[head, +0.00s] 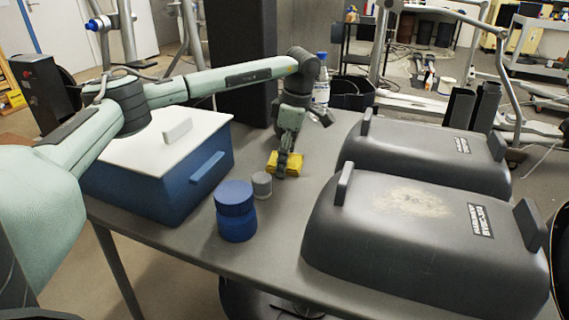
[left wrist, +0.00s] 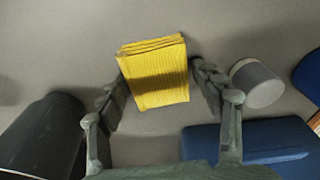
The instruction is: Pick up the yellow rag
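The yellow rag (head: 293,163) lies folded on the grey table, beyond the grey cylinder. In the left wrist view the rag (left wrist: 155,72) shows as a thick folded stack with ribbed cloth. My left gripper (head: 283,168) points down at the rag. In the left wrist view my left gripper (left wrist: 157,85) is open, with one finger on each side of the rag. Small gaps seem to show beside the rag; contact is not clear. My right gripper is not in view.
A blue box with a white lid (head: 160,145) stands left on the table (head: 275,225). A blue jar (head: 235,210) and a small grey cylinder (head: 262,185) stand near the rag. Two dark grey covers (head: 420,235) fill the right side. A bottle (head: 321,92) stands behind.

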